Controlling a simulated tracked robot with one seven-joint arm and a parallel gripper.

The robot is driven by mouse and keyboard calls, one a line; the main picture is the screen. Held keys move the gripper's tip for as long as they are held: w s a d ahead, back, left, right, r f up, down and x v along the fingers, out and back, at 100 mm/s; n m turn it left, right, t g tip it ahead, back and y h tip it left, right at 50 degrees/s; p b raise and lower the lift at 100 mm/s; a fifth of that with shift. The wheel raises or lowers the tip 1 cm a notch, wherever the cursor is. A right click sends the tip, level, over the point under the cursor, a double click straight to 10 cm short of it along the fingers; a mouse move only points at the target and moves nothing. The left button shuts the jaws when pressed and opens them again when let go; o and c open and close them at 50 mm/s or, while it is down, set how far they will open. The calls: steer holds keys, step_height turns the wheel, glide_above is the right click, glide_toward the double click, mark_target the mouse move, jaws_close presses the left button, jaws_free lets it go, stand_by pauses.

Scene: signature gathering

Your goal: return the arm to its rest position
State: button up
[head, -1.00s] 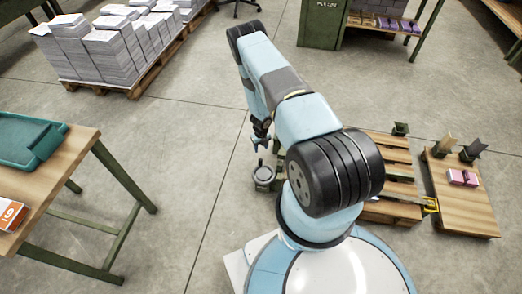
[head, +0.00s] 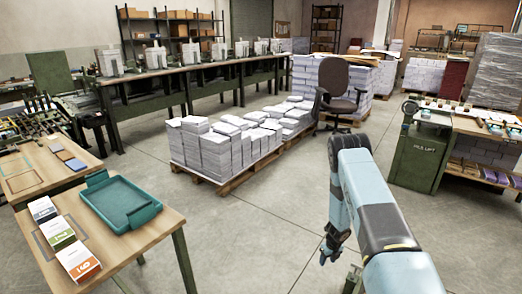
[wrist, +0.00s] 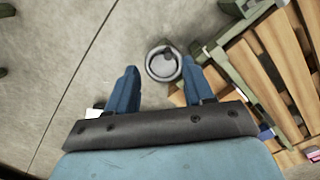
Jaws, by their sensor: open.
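My arm shows at the lower right of the head view, bent at its elbow, with its far end hanging down. My gripper (head: 330,252) is over the bare concrete floor there and holds nothing that I can see. In the wrist view my gripper (wrist: 162,92) points down with its two blue fingers wide apart. The gap between them is empty. A small round grey device (wrist: 163,64) stands below, just beyond the fingertips. I cannot judge its exact distance from them.
A wooden pallet-like stand (wrist: 262,70) is close on the right in the wrist view. A wooden table (head: 140,262) with a teal tray (head: 100,200) stands at left. Paper stacks (head: 205,150) on a pallet and an office chair (head: 337,85) are ahead. Floor between is clear.

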steer(key=w+a+r+n+t, duration=0.1)
steer(key=w+a+r+n, duration=0.15)
steer(key=r, duration=0.65)
steer(key=w+a+r+n+y, duration=0.1)
steer(key=r+n, duration=0.2)
steer(key=r, duration=0.6)
steer(key=w+a+r+n+t, duration=0.1)
steer(key=r+n, duration=0.1)
steer(key=r, duration=0.8)
steer(key=s+a+r+n+y, duration=0.1)
steer(key=s+a+r+n, duration=0.2)
steer(key=r, duration=0.8)
steer(key=s+a+r+n, duration=0.1)
steer(key=s+r+n, duration=0.3)
steer(key=r, duration=0.8)
steer(key=s+a+r+n+t, duration=0.1)
steer(key=s+a+r+n, duration=0.1)
steer(key=s+r+n, duration=1.1)
steer(key=s+r+n+t+h, duration=0.1)
steer(key=s+r, duration=0.3)
steer(key=s, duration=0.7)
steer(key=s+d+r+n+h, duration=0.1)
steer(key=s+r+n, duration=0.3)
steer(key=s, duration=0.8)
steer(key=shift+s+d+t+h, duration=0.3)
steer(key=shift+t, duration=0.1)
